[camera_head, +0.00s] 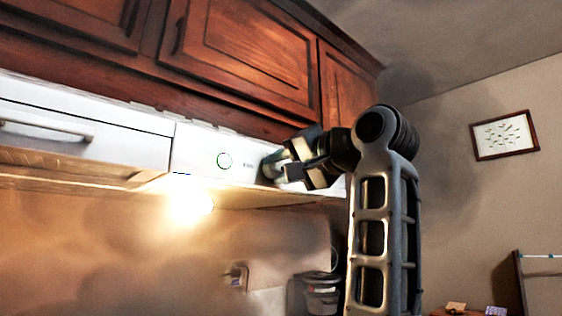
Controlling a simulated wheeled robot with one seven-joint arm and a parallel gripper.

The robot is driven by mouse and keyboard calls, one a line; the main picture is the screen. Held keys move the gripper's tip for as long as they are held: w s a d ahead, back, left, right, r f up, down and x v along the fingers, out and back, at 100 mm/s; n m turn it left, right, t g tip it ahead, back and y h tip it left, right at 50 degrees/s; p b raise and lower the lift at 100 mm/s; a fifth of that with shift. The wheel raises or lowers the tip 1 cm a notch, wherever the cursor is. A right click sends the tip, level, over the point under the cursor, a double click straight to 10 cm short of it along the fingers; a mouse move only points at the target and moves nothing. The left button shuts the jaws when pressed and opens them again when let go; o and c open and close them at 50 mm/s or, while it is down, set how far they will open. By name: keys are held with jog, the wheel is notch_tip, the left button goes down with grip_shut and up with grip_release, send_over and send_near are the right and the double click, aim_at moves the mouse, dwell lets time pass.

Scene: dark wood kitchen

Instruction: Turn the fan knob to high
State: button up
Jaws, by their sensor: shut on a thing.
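The white range hood panel (195,150) runs under the dark wood cabinets. The knob's turn position cannot be made out.
Dark wood cabinets (240,50) hang just above the panel. A white drawer-like front with a handle (45,130) is at left. A lamp (190,205) glows beneath the hood. A dark container (320,293) stands below. A framed picture (504,135) hangs on the right wall.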

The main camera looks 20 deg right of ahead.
jog(key=shift+m, duration=0.4)
jog(key=o, duration=1)
jog(key=shift+o, duration=0.2)
jog(key=b+v, duration=0.1)
jog(key=v, duration=0.6)
jog(key=shift+s+d, duration=0.15)
jog(key=shift+s, duration=0.2)
